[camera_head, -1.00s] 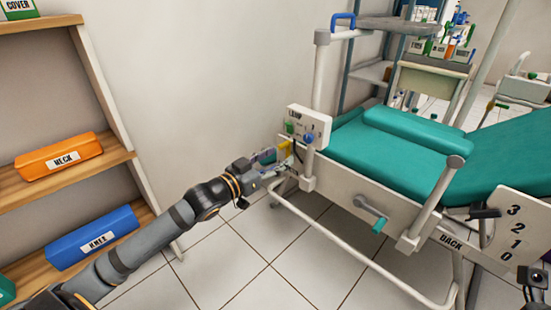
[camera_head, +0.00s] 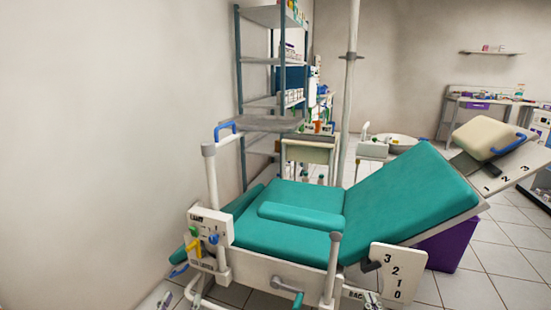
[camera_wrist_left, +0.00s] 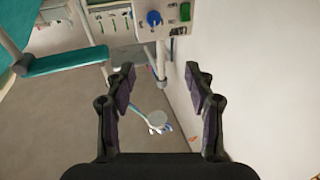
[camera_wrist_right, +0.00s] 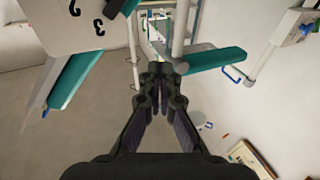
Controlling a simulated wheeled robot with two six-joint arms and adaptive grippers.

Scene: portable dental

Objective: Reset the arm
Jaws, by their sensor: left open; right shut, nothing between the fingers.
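The teal dental chair (camera_head: 395,195) stands in the middle of the head view, its backrest sloping up to the right. A white control box (camera_head: 208,228) with coloured knobs is at its left end, and a plate numbered 3 2 1 0 (camera_head: 398,272) is at its side. My left gripper (camera_wrist_left: 162,75) is open and empty, with the control box and its blue knob (camera_wrist_left: 153,18) beyond the fingers. My right gripper (camera_wrist_right: 161,75) is shut and empty, with a teal armrest (camera_wrist_right: 215,60) beyond it. I cannot make out either gripper clearly in the head view.
A metal shelf rack (camera_head: 275,55) and a pole (camera_head: 350,90) stand behind the chair. A cream headrest (camera_head: 490,138) is at the upper right. A purple box (camera_head: 450,245) sits under the backrest. Bare wall is on the left.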

